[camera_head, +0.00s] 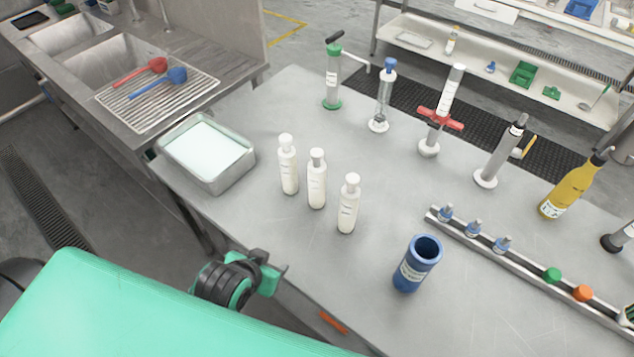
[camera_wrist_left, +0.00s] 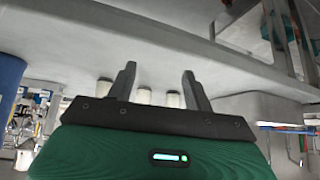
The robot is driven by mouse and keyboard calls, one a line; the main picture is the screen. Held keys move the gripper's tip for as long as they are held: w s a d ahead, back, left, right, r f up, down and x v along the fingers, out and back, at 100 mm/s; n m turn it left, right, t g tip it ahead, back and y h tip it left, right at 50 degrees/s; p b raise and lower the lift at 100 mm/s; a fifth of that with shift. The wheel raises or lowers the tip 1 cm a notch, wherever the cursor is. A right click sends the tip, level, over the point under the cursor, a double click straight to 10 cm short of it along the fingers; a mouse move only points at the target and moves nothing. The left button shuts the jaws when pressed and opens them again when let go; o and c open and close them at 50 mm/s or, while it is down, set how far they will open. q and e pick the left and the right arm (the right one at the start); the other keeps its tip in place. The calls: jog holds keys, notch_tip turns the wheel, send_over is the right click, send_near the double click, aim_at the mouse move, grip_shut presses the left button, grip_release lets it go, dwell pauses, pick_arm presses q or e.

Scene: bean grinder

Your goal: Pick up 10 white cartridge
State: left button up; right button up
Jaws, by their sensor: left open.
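Three white bottle-shaped cartridges stand upright in a slanting row on the grey table: a left one (camera_head: 288,168), a middle one (camera_head: 317,182) and a right one (camera_head: 348,208). Their printed labels are too small to read. My left gripper (camera_head: 270,274) is at the table's front edge, nearer to me than the cartridges and apart from them. In the left wrist view its two fingers (camera_wrist_left: 159,72) are spread with nothing gripped. Parts of three white cylinders (camera_wrist_left: 144,96) show beyond the gripper there, partly hidden by it. My right gripper is not in view.
A metal tray with pale contents (camera_head: 163,148) lies left of the cartridges. A blue cup (camera_head: 407,280) stands to the right, also in the left wrist view (camera_wrist_left: 9,82). A rail (camera_head: 515,261) with small bottles lies further right. Several pump-like tools and a yellow bottle (camera_head: 575,185) stand behind.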

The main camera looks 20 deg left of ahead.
pick_arm(q)
jog(key=w+d+r+t, duration=0.2)
jog(key=w+r+t, duration=0.4)
jog(key=w+r, duration=0.1)
jog(key=n+t, duration=0.1)
jog(key=t, duration=0.3)
send_near(319, 150)
jog(key=w+p, duration=0.1)
jog(key=w, duration=0.2)
jog(key=w+f+p, duration=0.1)
jog(key=w, duration=0.2)
jog(key=shift+w+a+f, duration=0.1)
jog(key=shift+a+f, duration=0.05)
jog(key=shift+a, duration=0.1)
jog(key=w, duration=0.1)
jog(key=w+p, duration=0.1)
jog(key=w, duration=0.1)
jog(key=w+p, duration=0.1)
jog(key=shift+w+d, duration=0.3)
jog(key=shift+w, duration=0.3)
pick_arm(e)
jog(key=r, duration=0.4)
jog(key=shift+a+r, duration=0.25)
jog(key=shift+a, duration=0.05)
pick_arm(q)
jog(key=c, duration=1.1)
grip_shut()
